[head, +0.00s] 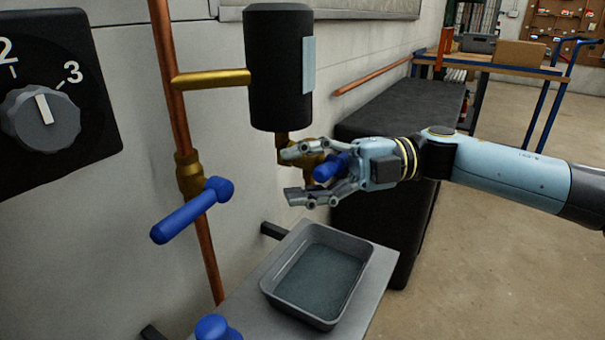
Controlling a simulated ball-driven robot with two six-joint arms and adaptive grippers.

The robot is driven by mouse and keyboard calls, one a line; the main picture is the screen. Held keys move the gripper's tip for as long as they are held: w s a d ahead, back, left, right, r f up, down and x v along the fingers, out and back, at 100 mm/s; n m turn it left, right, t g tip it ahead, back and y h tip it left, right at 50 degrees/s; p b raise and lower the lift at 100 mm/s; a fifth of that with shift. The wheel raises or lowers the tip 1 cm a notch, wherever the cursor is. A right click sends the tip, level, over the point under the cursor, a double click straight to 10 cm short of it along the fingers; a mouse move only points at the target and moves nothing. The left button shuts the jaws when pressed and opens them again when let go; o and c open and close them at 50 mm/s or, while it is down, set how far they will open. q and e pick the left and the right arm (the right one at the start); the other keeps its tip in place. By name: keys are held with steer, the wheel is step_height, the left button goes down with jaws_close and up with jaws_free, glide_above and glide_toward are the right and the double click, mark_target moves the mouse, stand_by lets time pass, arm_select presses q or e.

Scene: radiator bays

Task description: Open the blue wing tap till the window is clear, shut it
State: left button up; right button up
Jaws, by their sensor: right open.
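The blue wing tap (331,168) sits on a brass fitting (308,152) under a black cylinder (278,75). A pale blue window strip (308,65) runs up the cylinder's side and looks evenly coloured. My right gripper (291,174) comes in from the right and is open. Its fingers lie above and below the blue wing, which shows between them and is partly hidden. I cannot tell whether the fingers touch it. The tap's spout is mostly hidden behind the gripper. My left gripper is not in view.
A grey tray (350,308) with dark liquid stands on a shelf (380,268) below the tap. A blue lever valve (192,210) sticks out from a copper pipe (167,85) at left. A blue rounded part (215,328) shows at the bottom edge. A dial (42,115) is at far left.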

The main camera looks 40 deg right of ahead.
steer(key=shift+c, duration=0.2)
jaws_close()
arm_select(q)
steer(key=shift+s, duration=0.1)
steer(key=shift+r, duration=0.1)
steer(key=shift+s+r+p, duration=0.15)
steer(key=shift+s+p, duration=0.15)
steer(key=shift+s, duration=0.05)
arm_select(e)
steer(key=shift+f+n+h, duration=0.4)
steer(key=shift+n+h, duration=0.2)
steer(key=shift+h, duration=0.1)
steer(key=c, duration=0.8)
jaws_free()
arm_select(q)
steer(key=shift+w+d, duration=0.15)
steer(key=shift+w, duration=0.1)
arm_select(e)
steer(key=o, duration=0.8)
